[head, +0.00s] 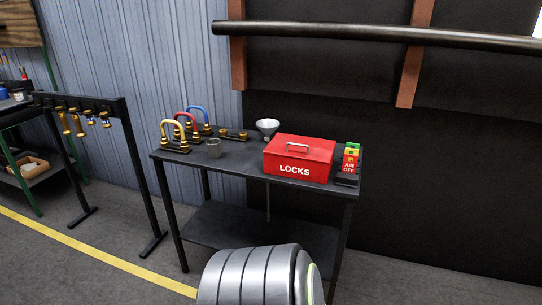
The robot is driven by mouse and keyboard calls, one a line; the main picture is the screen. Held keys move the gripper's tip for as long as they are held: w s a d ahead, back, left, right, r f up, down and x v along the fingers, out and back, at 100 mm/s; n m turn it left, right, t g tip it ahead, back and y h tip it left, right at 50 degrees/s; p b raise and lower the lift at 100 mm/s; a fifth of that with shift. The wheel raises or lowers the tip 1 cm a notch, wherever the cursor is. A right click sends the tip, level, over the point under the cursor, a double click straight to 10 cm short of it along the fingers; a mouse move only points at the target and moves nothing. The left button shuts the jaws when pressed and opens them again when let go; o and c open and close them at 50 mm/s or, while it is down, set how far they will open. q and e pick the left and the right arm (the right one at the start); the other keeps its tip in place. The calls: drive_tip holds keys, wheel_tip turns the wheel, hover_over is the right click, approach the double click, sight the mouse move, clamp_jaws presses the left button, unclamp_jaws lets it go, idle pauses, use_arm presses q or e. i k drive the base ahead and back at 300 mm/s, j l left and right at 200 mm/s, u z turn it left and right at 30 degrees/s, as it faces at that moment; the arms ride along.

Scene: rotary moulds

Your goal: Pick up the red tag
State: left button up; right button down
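The red tag (349,167) stands at the right end of the black table, lettered "AIR OFF". It sits in a dark holder (347,181), in front of a yellow tag (351,152) and a green tag (352,146). The tags look close together, and the red one covers part of those behind it. Neither of my grippers shows in the head view.
A red box (300,158) marked "LOCKS" stands just left of the tags.

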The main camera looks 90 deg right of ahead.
sight(348, 167)
drive_tip(key=z, duration=3.35)
drive_tip(key=i+l+u, duration=0.1)
drive_tip(key=u, duration=0.25)
drive_tip(key=i+l+u, duration=0.1)
drive_tip(key=u, duration=0.3)
drive_tip(key=l+u, duration=0.2)
drive_tip(key=u, duration=0.15)
drive_tip(key=i, duration=0.05)
